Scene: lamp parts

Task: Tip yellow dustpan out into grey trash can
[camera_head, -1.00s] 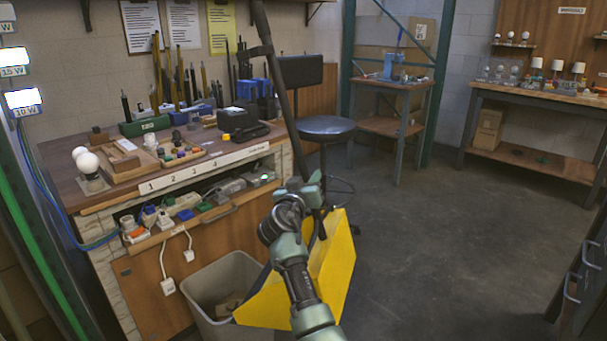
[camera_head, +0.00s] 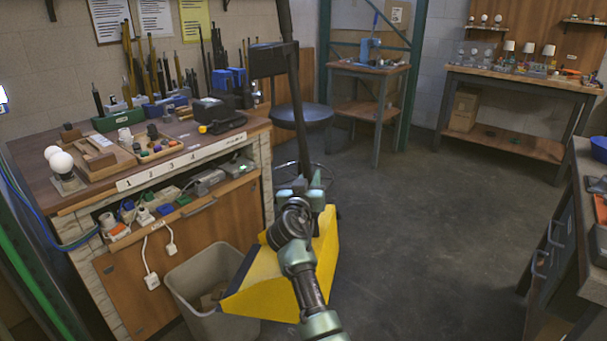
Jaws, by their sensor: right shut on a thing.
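The yellow dustpan (camera_head: 262,282) hangs from a long dark handle (camera_head: 297,110) that now stands nearly upright. My right gripper (camera_head: 306,190) is shut on the dustpan handle, just above the pan. The pan's left end overlaps the right rim of the grey trash can (camera_head: 190,268) in the picture; I cannot tell if they touch. The can stands on the floor against the workbench front, with some brownish pieces inside. The inside of the pan is mostly hidden by my arm and its own walls. My left gripper is not in view.
A wooden workbench (camera_head: 130,182) with bulbs, trays and tools stands left, directly behind the can. A dark stool (camera_head: 301,113) is behind the handle. A drawer cabinet (camera_head: 560,250) is at the right edge. The floor (camera_head: 420,230) in the middle is clear.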

